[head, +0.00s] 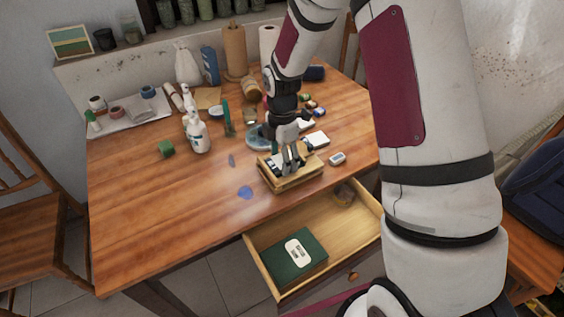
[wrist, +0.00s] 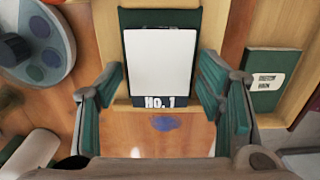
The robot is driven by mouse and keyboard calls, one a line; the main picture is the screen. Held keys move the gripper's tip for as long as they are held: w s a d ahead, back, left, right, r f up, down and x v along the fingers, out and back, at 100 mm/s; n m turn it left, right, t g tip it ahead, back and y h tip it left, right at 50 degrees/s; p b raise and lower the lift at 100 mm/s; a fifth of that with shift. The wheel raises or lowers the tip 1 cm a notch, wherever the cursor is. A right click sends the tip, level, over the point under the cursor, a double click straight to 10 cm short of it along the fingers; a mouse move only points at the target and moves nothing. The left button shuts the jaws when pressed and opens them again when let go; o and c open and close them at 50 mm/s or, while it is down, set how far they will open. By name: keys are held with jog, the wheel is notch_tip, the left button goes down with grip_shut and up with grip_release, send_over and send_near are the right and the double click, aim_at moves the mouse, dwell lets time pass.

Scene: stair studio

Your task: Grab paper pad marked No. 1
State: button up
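The paper pad marked No. 1 (wrist: 160,60) shows in the wrist view as a white sheet on a dark green backing, with "No. 1" in white on its near edge. It sits in a light wooden box (wrist: 107,40). In the head view this box (head: 294,181) stands near the table's front edge, and my gripper mostly hides what is in it. My gripper (head: 291,163) points down over the box. In the wrist view its fingers (wrist: 160,84) are open, one to each side of the pad. I cannot tell whether they touch it.
An open drawer (head: 268,228) below the table's front holds a green book (head: 283,263) with a white label. The table's front left is clear.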

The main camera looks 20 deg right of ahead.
jog(key=c, duration=0.7)
jog(key=shift+r, duration=0.1)
